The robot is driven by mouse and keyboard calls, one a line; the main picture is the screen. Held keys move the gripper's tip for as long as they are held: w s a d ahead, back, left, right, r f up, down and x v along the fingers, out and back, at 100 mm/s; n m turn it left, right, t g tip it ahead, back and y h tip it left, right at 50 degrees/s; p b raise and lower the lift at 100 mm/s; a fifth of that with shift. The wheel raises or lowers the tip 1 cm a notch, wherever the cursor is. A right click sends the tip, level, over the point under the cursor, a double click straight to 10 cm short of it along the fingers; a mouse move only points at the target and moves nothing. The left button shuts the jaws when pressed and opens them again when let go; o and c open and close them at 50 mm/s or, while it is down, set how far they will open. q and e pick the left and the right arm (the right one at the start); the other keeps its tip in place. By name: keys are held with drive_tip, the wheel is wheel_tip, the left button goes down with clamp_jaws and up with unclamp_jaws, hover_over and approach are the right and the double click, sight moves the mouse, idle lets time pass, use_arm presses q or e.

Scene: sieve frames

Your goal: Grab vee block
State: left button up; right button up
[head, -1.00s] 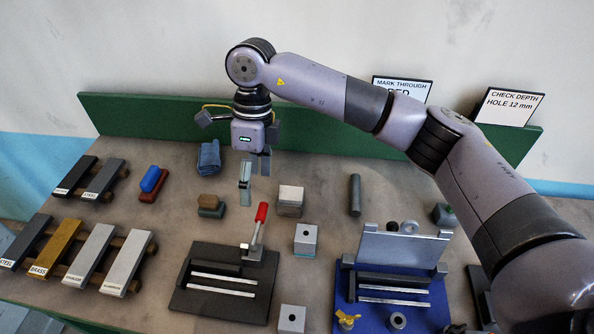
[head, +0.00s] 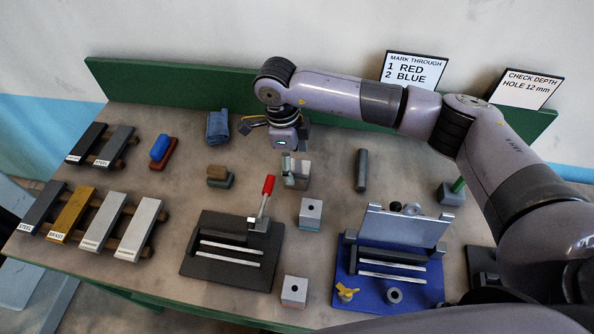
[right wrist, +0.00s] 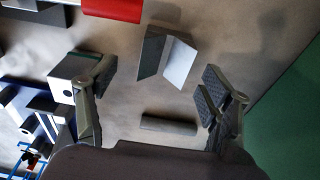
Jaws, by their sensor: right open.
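The vee block (head: 301,178) is a small grey block on the table, right of centre in the head view and partly hidden by my right gripper. In the right wrist view the vee block (right wrist: 166,57) shows its V-shaped groove, one face dark and one bright. My right gripper (head: 294,158) is open and empty, close over the vee block. In the right wrist view its two fingers (right wrist: 158,103) are wide apart, with the block beyond the gap, towards the top of the picture. My left gripper is not in view.
A drilled block (head: 311,212) and a dark fixture with a red-handled clamp (head: 232,252) stand in front. A grey rod (head: 361,170) lies to the right, a brown-and-green block (head: 219,177) to the left. A green back board (head: 180,104) stands behind.

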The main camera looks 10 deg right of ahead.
sight(297, 174)
drive_tip(key=shift+d+f, duration=0.1)
drive_tip(key=shift+f, duration=0.15)
drive_tip(key=f+p, duration=0.1)
drive_tip(key=f, duration=0.1)
drive_tip(key=d+f+p, duration=0.1)
drive_tip(key=f, duration=0.1)
drive_tip(key=shift+w+f+p, duration=0.15)
drive_tip(key=shift+p, duration=0.2)
drive_tip(key=shift+a+f, duration=0.1)
drive_tip(key=shift+f, duration=0.15)
drive_tip(key=shift+c, duration=0.5)
clamp_jaws()
drive_tip(key=shift+w+r, duration=0.1)
drive_tip(key=shift+r, duration=0.05)
